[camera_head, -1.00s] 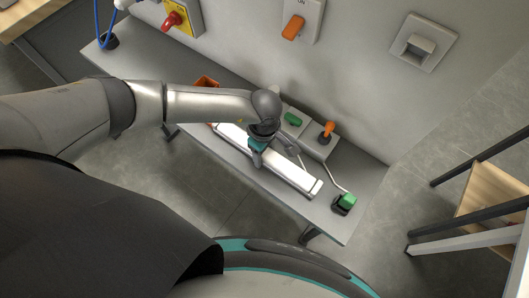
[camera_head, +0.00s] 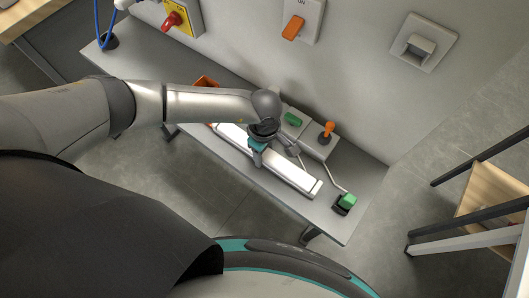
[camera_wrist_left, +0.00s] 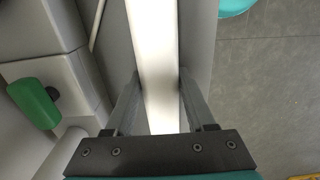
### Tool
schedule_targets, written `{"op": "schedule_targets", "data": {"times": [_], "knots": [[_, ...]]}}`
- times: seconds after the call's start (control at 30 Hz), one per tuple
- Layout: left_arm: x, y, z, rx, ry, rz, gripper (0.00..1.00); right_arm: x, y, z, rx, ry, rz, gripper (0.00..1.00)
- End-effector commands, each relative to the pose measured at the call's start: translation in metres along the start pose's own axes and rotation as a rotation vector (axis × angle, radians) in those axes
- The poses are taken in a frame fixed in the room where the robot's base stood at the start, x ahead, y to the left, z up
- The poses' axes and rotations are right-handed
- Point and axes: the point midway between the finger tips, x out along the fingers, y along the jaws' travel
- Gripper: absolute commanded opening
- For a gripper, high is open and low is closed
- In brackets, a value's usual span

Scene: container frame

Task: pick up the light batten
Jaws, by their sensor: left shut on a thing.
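The light batten (camera_head: 292,176) is a long white bar lying along the grey bench, in the middle of the head view. My left gripper (camera_head: 257,158) is over the batten, left of its middle, with the arm coming in from the left. In the left wrist view the batten (camera_wrist_left: 155,60) runs between the two fingers of the left gripper (camera_wrist_left: 156,100), which are shut on it from both sides. Whether the batten touches the bench is hard to tell. My right gripper is not in view.
Behind the batten stand grey boxes with a green switch (camera_head: 293,119) and an orange lever (camera_head: 327,130). A green plug (camera_head: 347,201) on a cable sits near the bench's right end. An orange bin (camera_head: 207,82) is behind the arm. Switches hang on the wall.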

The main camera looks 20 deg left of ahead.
Motion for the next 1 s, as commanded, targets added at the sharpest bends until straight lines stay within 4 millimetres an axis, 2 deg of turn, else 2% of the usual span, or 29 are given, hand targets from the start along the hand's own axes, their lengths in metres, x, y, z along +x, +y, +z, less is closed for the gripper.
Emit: {"op": "schedule_targets", "data": {"times": [0.27, 0.47, 0.57, 0.8, 1.0], "knots": [[-0.005, 0.001, 0.000, 0.000, 0.000, 0.003, 0.00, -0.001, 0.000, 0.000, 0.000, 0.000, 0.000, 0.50], [-0.025, 0.002, 0.000, 0.000, -0.001, 0.004, 0.00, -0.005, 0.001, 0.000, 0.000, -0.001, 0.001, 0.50], [-0.045, 0.002, -0.001, 0.001, -0.001, 0.007, 0.00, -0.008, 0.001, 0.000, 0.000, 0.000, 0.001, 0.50], [-0.114, 0.003, 0.000, 0.003, -0.001, 0.010, 0.00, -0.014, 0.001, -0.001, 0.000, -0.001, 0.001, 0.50], [-0.163, 0.002, 0.000, 0.001, 0.000, 0.007, 0.00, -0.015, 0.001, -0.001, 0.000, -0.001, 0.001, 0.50]]}}
